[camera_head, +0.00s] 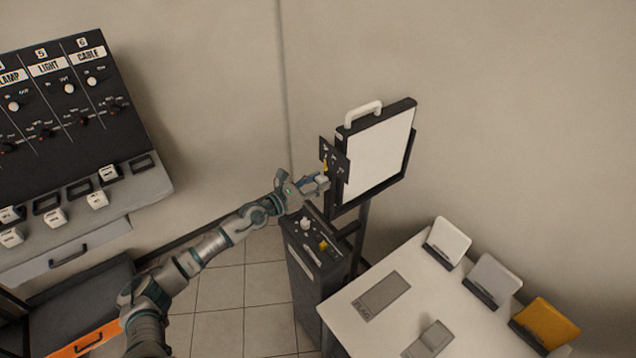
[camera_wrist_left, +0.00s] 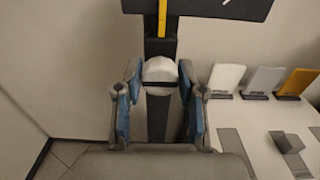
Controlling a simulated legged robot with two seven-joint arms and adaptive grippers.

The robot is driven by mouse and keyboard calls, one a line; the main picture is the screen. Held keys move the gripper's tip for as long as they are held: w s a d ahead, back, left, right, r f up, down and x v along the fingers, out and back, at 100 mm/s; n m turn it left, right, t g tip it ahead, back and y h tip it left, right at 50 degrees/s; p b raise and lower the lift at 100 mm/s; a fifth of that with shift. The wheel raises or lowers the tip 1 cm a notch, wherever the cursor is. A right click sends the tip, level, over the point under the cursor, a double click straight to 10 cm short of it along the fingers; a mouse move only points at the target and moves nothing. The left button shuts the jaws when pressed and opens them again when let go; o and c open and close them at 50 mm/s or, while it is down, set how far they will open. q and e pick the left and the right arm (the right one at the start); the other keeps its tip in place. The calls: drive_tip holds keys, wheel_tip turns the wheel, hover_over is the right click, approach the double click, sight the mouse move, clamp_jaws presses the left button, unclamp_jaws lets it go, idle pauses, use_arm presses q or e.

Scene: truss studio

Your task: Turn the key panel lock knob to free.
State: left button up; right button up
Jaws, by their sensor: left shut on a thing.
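The key panel (camera_head: 400,140) is a white lit panel in a black frame with a white handle on top, on a stand against the wall. A small black plate (camera_head: 341,158) with a yellow strip sits at its left side. My left gripper (camera_head: 322,183) reaches the lower part of this plate. In the left wrist view, the white lock knob (camera_wrist_left: 160,70) with a dark line across it sits between the blue-padded fingers, which are shut on it. The yellow strip (camera_wrist_left: 162,18) shows above the knob. The gripper hides the knob in the head view. My right gripper is not in view.
A black control box (camera_head: 312,260) with a white knob and a yellow part stands below the panel. A white table (camera_head: 450,325) with grey and yellow upright plates (camera_head: 545,322) is at the right. A labelled switch console (camera_head: 75,120) is at the left.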

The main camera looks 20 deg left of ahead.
use_arm(q)
drive_tip(key=shift+a+n, duration=0.15)
drive_tip(key=shift+n, duration=0.15)
drive_tip(key=n+p, duration=0.3)
drive_tip(key=shift+r, duration=0.2)
drive_tip(key=n+p, duration=0.1)
drive_tip(key=n, duration=0.1)
drive_tip(key=shift+n+p, duration=0.3)
drive_tip(key=shift+p, duration=0.1)
drive_tip(key=shift+w+f+n+p, duration=0.1)
drive_tip(key=shift+n+p, duration=0.6)
drive_tip(key=shift+n, duration=0.5)
drive_tip(key=shift+a, duration=0.1)
